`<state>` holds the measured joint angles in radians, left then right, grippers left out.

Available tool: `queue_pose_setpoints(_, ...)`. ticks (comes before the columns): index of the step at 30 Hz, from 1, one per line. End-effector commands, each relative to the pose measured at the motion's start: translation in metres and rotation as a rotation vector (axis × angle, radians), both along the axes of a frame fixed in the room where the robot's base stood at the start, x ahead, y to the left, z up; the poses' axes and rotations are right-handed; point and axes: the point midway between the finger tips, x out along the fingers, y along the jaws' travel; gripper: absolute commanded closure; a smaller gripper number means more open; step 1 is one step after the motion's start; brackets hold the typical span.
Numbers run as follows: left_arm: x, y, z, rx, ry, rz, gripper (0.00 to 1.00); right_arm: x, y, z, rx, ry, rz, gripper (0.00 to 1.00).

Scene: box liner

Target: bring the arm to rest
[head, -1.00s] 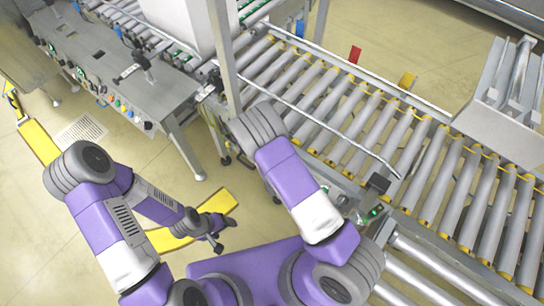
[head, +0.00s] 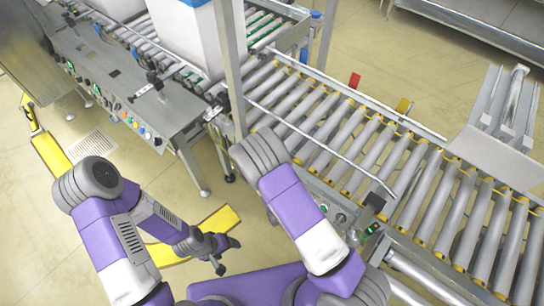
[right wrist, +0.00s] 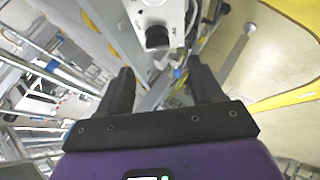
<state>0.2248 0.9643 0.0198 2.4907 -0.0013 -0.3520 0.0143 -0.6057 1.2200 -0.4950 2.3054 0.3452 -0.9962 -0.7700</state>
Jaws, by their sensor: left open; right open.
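My left arm comes in from the left in the head view and folds back at the elbow. Its left gripper (head: 228,255) hangs low in front of my body, open, with nothing seen between its fingers. My right arm reaches up from the bottom middle, bent at a grey joint beside the roller conveyor; its gripper is hidden in the head view. In the right wrist view my right gripper (right wrist: 162,78) is open, its two dark fingers wide apart with no object held between them.
A roller conveyor (head: 410,185) runs along the right, close to my right arm. A metal machine table (head: 165,115) with buttons stands at the upper left. A white box (head: 185,35) sits on the rollers behind it. Yellow floor strips and open floor lie at left.

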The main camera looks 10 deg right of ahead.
Motion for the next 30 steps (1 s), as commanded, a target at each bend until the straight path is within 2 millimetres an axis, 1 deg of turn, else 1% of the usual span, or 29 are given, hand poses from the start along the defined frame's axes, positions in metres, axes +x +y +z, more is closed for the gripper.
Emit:
queue_pose_setpoints(7, 0.000, 0.000, 0.000, 0.000, 0.000, 0.000, 0.27, -0.001, -0.001, -0.001, 0.006, 0.007, -0.006, 0.34)
queue_pose_setpoints(10, 0.000, 0.000, 0.000, 0.000, 0.000, 0.000, 0.27, -0.012, -0.006, -0.011, 0.059, 0.059, -0.055, 0.34)
queue_pose_setpoints(11, 0.000, 0.000, 0.000, 0.000, 0.000, 0.000, 0.27, -0.018, -0.008, -0.017, 0.089, 0.088, -0.082, 0.34)
queue_pose_setpoints(14, 0.000, 0.000, 0.000, 0.000, 0.000, 0.000, 0.27, -0.048, -0.014, -0.038, 0.233, 0.222, -0.212, 0.34)
queue_pose_setpoints(16, 0.000, 0.000, 0.000, 0.000, 0.000, 0.000, 0.27, -0.075, -0.014, -0.052, 0.360, 0.336, -0.332, 0.34)
queue_pose_setpoints(19, 0.000, 0.000, 0.000, 0.000, 0.000, 0.000, 0.27, -0.112, -0.008, -0.062, 0.538, 0.496, -0.503, 0.34)
queue_pose_setpoints(21, 0.000, 0.000, 0.000, 0.000, 0.000, 0.000, 0.27, -0.134, -0.002, -0.063, 0.647, 0.594, -0.613, 0.34)
queue_pose_setpoints(24, 0.000, 0.000, 0.000, 0.000, 0.000, 0.000, 0.27, -0.158, 0.007, -0.058, 0.773, 0.711, -0.746, 0.34)
queue_pose_setpoints(27, 0.000, 0.000, 0.000, 0.000, 0.000, 0.000, 0.27, -0.173, 0.013, -0.051, 0.855, 0.793, -0.840, 0.34)
queue_pose_setpoints(30, 0.000, 0.000, 0.000, 0.000, 0.000, 0.000, 0.27, -0.182, 0.017, -0.046, 0.902, 0.841, -0.895, 0.34)
